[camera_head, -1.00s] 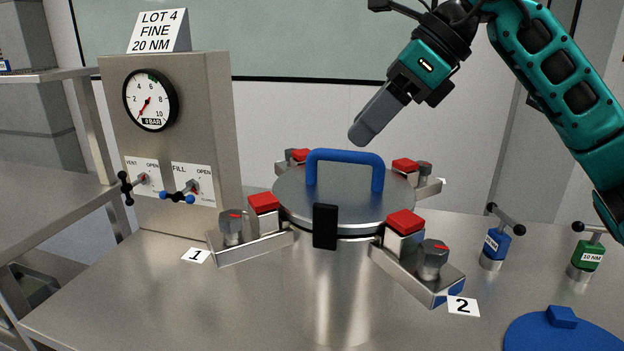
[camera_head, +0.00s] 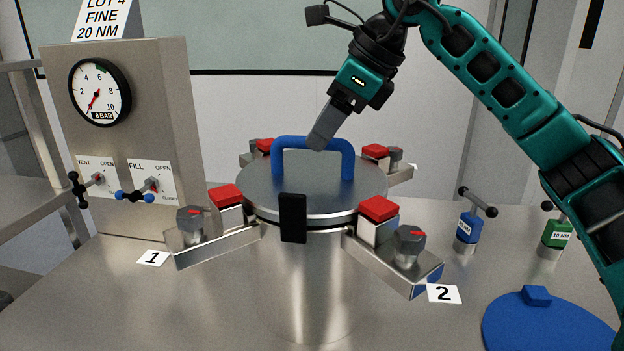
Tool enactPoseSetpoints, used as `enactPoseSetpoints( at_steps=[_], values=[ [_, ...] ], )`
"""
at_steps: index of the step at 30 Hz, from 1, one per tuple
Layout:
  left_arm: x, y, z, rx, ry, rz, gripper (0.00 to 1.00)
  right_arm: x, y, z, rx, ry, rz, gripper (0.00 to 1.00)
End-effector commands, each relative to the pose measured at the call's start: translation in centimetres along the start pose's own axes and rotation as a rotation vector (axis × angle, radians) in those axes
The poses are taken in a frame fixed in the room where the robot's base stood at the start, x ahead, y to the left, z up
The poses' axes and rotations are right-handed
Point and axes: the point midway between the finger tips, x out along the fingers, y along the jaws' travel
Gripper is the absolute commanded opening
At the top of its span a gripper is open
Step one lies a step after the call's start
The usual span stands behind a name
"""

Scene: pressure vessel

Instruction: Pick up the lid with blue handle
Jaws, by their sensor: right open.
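The round metal lid (camera_head: 262,192) with its blue arched handle (camera_head: 312,143) sits on the steel vessel (camera_head: 310,285). A black block (camera_head: 293,218) is at its front rim. My right gripper (camera_head: 321,138) comes down from the upper right, its fingertips overlapping the top bar of the handle in the picture. It is open with nothing seen held; whether it touches the handle cannot be told. Only one finger shows clearly. My left gripper is not in view.
Clamp arms with red blocks and grey knobs surround the vessel, including clamps 1 (camera_head: 210,240) and 2 (camera_head: 395,255). A gauge panel (camera_head: 150,80) stands left.

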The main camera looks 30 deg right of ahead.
Motion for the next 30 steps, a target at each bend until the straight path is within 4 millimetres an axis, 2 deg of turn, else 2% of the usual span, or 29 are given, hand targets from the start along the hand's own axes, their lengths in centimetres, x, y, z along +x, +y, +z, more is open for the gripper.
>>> enactPoseSetpoints(
  at_steps=[6,14,30],
  values=[
    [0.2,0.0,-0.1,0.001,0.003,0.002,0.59,3.5,0.3,0.1,0.000,0.002,0.003,0.53],
    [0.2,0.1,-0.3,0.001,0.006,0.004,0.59,4.0,0.2,0.1,0.000,0.001,0.001,0.53],
    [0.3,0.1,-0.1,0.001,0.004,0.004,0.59,4.0,0.2,0.1,0.000,0.001,0.001,0.03]
  ],
)
